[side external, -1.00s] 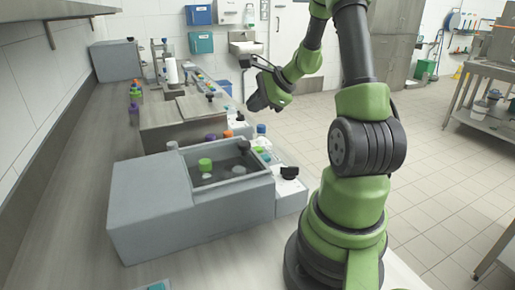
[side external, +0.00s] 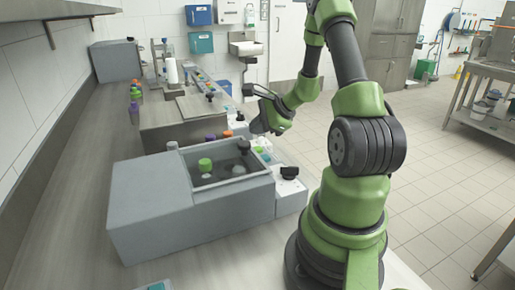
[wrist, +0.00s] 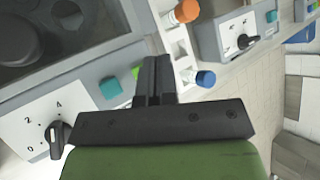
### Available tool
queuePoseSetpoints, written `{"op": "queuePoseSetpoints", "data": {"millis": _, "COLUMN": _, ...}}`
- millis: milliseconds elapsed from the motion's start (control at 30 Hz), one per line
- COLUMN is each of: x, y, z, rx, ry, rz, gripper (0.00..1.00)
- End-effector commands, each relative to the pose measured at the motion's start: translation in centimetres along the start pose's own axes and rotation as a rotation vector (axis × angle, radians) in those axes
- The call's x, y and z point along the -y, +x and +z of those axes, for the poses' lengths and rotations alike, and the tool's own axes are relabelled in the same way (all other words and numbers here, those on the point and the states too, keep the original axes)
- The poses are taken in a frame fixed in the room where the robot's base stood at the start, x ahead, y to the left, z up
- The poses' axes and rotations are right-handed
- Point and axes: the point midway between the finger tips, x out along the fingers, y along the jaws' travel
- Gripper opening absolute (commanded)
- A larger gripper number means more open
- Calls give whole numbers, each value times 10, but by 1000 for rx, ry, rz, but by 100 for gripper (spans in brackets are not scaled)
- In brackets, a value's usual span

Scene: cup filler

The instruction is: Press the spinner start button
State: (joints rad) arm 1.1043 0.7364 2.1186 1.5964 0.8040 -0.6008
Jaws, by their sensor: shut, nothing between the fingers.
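A grey machine (side external: 150,208) with a sunken basin stands on the counter in the side view. Its light control panel (side external: 289,194) carries a black knob. In the wrist view, the numbered panel (wrist: 30,128) has a teal button (wrist: 110,87) beside it. A bright green piece (wrist: 137,72) shows partly, right beside my fingers. I cannot tell which of them is the spinner start button. My gripper (wrist: 156,60) is shut and empty, just right of the green piece. In the side view my gripper (side external: 251,131) is low over the panel strip; contact is unclear.
An orange-capped tube (wrist: 186,11) and a blue-capped tube (wrist: 206,79) stand close to my fingers in a white rack. A second panel with a knob (wrist: 247,41) and teal button (wrist: 271,16) lies beyond. Green-capped and dark-capped pieces (side external: 205,164) sit in the basin.

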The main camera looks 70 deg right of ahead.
Motion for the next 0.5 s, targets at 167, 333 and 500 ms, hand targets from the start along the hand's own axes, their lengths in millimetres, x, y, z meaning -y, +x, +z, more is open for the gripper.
{"op": "queuePoseSetpoints", "data": {"millis": 167, "x": -9, "y": 13, "z": -9, "rx": 2, "ry": 2, "rz": 1, "gripper": 0}}
{"op": "queuePoseSetpoints", "data": {"millis": 333, "x": -13, "y": 18, "z": -13, "rx": 1, "ry": -1, "rz": 0, "gripper": 0}}
{"op": "queuePoseSetpoints", "data": {"millis": 500, "x": -13, "y": 19, "z": -14, "rx": 0, "ry": -1, "rz": -1, "gripper": 0}}
